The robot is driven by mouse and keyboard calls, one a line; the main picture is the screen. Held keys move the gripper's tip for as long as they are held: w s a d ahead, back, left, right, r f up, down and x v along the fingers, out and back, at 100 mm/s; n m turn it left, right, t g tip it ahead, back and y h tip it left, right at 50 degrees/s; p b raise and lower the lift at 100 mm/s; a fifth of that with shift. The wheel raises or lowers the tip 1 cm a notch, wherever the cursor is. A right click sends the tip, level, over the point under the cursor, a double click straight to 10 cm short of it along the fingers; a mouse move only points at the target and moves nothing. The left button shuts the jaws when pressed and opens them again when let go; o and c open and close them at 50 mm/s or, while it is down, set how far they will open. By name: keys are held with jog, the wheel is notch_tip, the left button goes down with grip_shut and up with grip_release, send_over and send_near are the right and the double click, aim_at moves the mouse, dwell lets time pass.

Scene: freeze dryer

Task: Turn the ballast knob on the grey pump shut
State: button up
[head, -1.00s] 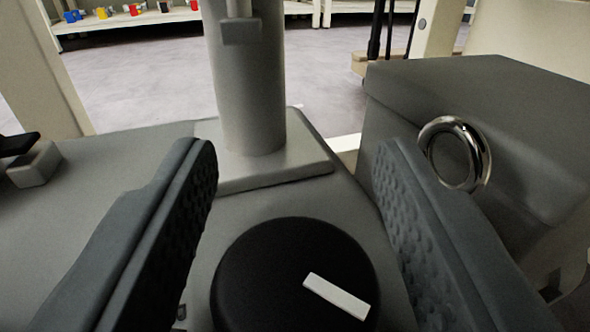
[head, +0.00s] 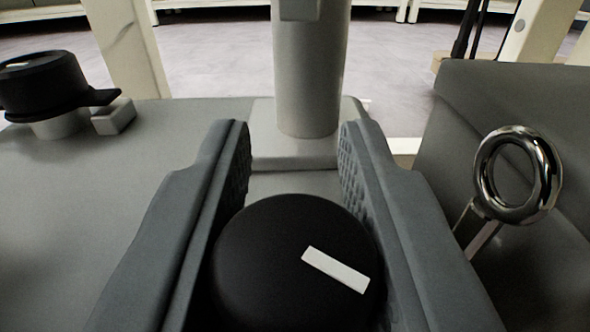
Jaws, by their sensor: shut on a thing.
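The ballast knob (head: 270,250) is a round black knob with a white marker bar (head: 336,270) on its top. It sits on the grey pump (head: 120,190), low in the middle of the head view. The bar slants from upper left to lower right. My gripper (head: 295,165) is shut on the knob, with one dark textured finger against each side. The lower part of the knob is cut off by the frame edge.
A grey upright pipe (head: 310,70) on a square foot stands just behind the knob. A shiny metal ring (head: 517,175) is at the right, by a dark grey block (head: 500,110). A black cap with a lever (head: 45,85) stands at the far left.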

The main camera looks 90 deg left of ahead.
jog(key=n+g, duration=0.1)
jog(key=g, duration=0.1)
jog(key=n+g, duration=0.2)
jog(key=g, duration=0.1)
jog(key=shift+s+n+g+h, duration=0.25)
jog(key=shift+n+g+h, duration=0.05)
jog(key=shift+s+d+n+g+h, duration=0.15)
jog(key=shift+n+g+h, duration=0.25)
jog(key=shift+n+g, duration=0.55)
jog(key=shift+s+n+g+h, duration=0.15)
jog(key=shift+n+g+h, duration=0.35)
jog(key=shift+g, duration=0.75)
jog(key=shift+n+g+h, duration=0.3)
jog(key=shift+n+g, duration=0.15)
jog(key=shift+g, duration=0.05)
jog(key=o, duration=1)
jog(key=shift+d, duration=0.1)
